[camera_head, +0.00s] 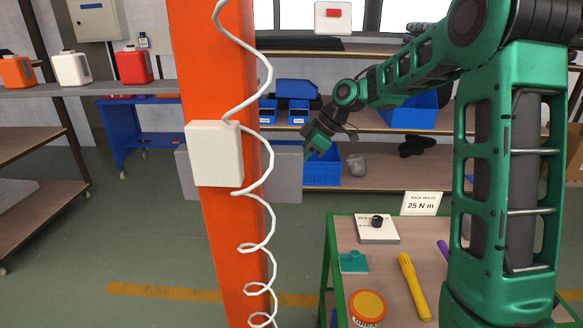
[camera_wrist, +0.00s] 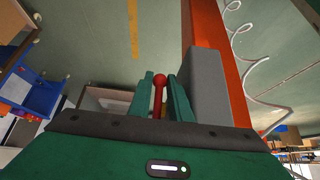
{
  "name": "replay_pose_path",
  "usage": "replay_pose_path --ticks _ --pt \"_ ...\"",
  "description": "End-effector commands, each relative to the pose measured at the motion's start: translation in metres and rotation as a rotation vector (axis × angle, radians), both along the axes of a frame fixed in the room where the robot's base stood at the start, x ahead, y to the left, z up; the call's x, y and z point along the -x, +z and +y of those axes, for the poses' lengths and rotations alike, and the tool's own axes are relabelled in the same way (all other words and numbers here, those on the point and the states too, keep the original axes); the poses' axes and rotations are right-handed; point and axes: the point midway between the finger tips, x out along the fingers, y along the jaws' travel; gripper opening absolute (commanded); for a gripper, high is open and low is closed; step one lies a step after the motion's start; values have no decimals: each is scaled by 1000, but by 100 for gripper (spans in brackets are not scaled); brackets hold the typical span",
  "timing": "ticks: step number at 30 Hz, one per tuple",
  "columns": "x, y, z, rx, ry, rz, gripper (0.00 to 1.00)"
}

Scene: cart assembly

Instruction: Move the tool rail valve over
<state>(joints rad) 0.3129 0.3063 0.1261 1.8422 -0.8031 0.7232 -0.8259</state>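The tool rail valve shows in the wrist view as a red lever (camera_wrist: 159,92) with a round red knob. It stands in the gap between the two green fingers of my gripper (camera_wrist: 160,88). The fingers look apart, with a narrow gap beside the lever; I cannot tell whether either one touches it. In the head view my gripper (camera_head: 318,140) is to the right of the orange column, pointing down and left. I cannot make out the valve in the head view.
The orange column (camera_head: 208,70) carries a white box (camera_head: 215,154) and a coiled white cable (camera_head: 262,165). A grey block (camera_wrist: 208,85) stands close to the right finger. A green-framed cart (camera_head: 385,275) with several items is at lower right. Shelves with blue bins (camera_head: 299,112) stand behind.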

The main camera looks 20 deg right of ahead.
Motion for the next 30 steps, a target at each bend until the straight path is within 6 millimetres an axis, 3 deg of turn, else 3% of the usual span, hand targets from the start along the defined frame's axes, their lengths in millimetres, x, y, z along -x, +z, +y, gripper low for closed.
replay_pose_path --ticks 16,30 --pt "4 6 -22 1 -7 -8 5" --pt "4 6 -27 2 -9 -7 5"
